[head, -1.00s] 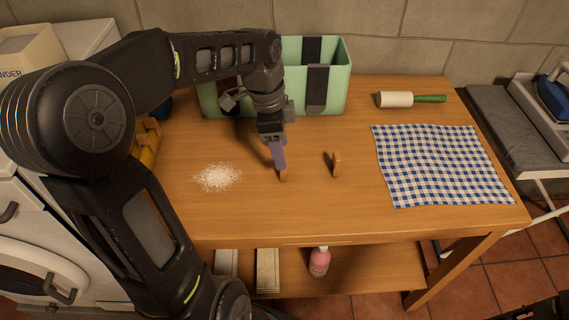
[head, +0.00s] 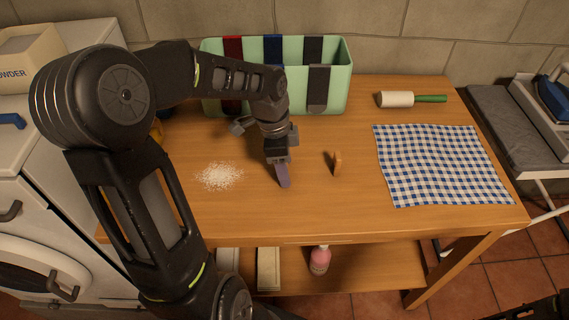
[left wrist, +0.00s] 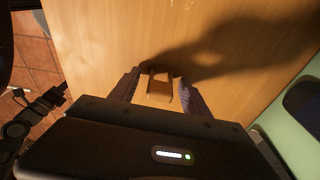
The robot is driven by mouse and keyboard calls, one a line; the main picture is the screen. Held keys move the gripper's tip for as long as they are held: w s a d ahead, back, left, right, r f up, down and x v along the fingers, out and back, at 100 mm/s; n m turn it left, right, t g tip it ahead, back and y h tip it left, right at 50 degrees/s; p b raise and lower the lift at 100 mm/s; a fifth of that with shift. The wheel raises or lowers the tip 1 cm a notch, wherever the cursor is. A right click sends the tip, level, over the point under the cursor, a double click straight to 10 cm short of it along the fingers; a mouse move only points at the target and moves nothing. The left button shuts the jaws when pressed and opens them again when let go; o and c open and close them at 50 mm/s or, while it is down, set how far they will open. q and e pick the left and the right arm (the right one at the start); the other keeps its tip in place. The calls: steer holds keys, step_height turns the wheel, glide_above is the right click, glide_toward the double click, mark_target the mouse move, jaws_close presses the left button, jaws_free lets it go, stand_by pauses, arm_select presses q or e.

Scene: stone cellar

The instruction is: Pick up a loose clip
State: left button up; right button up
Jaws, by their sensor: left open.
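A small wooden clip (head: 337,163) stands on the table, to the right of my left gripper (head: 283,178) and apart from it. My left gripper points down over the middle of the table. In the left wrist view, the left gripper (left wrist: 160,92) is open, with a wooden clip (left wrist: 159,88) between its two purple fingers. This clip is hidden behind the fingers in the head view. I cannot tell whether the fingers touch it. Dark parts at the left of the wrist view may be my right arm; its jaws cannot be made out.
A green bin (head: 338,82) with dark, blue and red strips stands at the back. White powder (head: 219,176) lies left of the gripper. A checked cloth (head: 440,165) and a lint roller (head: 396,99) are at the right. A pink bottle (head: 320,260) is on the lower shelf.

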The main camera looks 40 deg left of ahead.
stand_by(0.5)
arm_select(q)
jaws_close()
stand_by(0.4)
